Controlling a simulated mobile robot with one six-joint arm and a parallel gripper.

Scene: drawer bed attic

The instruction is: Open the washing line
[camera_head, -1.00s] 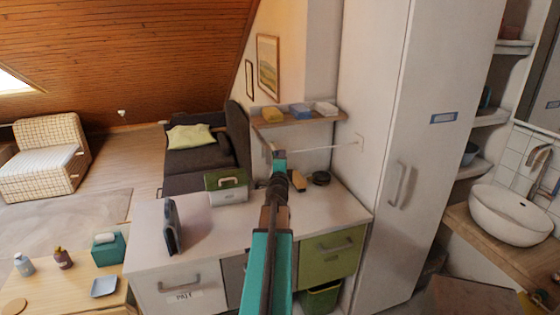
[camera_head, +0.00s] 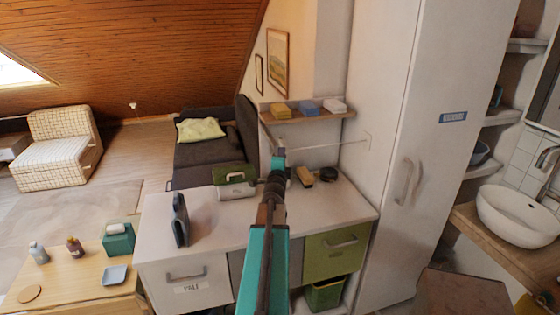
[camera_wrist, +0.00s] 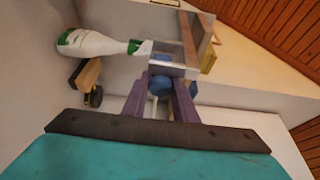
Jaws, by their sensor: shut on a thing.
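My gripper (camera_head: 279,152) is raised above the back of the white desk, at the end of my teal arm. In the wrist view its two purple fingers (camera_wrist: 160,95) are closed around a small round blue piece (camera_wrist: 160,84). A thin pale line (camera_head: 325,146) runs from near my gripper to a small white plate (camera_head: 367,140) on the wall beside the tall cabinet. I cannot tell exactly how the blue piece and the line join, as my gripper covers that spot in the head view.
The white desk (camera_head: 215,225) holds a dark upright object (camera_head: 181,220), a green-and-white box (camera_head: 230,173) and a brush (camera_head: 304,176). A wall shelf (camera_head: 315,118) with yellow, blue and white items is behind my gripper. The tall white cabinet (camera_head: 415,130) bounds the right side.

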